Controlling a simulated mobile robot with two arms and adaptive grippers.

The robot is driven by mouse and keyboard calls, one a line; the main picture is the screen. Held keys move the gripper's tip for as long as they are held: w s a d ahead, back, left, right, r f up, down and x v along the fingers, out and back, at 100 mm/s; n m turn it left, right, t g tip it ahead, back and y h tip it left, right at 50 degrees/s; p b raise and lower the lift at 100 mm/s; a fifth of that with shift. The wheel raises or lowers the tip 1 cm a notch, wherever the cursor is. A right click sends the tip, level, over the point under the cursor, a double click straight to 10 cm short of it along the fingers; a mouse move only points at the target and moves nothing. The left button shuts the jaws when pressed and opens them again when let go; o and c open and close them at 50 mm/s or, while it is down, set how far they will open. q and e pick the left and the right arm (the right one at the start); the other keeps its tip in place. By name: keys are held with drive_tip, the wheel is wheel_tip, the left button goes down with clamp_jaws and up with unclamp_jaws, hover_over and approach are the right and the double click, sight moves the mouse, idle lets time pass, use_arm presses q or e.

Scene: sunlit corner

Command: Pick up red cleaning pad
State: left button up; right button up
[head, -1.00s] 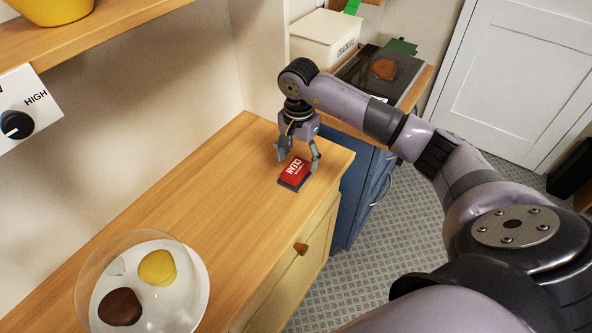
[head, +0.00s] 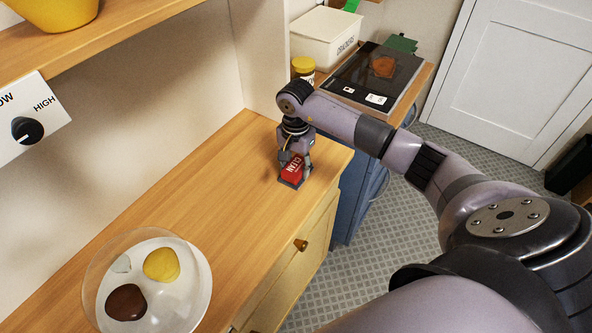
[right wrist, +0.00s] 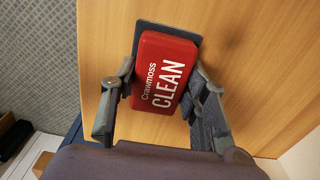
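The red cleaning pad (head: 292,172) is a red block with white "CLEAN" lettering on a dark base, near the right end of the wooden counter (head: 215,195). My right gripper (head: 295,163) points down over it with a finger on each side. In the right wrist view the pad (right wrist: 162,80) lies between the two fingers of my right gripper (right wrist: 163,84), which appear to touch its long sides. The pad is at counter level; I cannot tell whether it is clear of the surface. My left gripper is not in view.
A plate with a clear dome (head: 190,300) covers yellow and brown food at the front left. A shelf (head: 110,40) and a panel with a dial (head: 30,120) are above left. The middle counter is clear.

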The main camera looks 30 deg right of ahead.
drive_tip(key=c, duration=0.6)
wheel_tip(320, 180, up, 14)
drive_tip(key=b, duration=0.3)
wheel_tip(320, 180, up, 5)
hover_over(296, 165)
drive_tip(key=shift+r, duration=0.5)
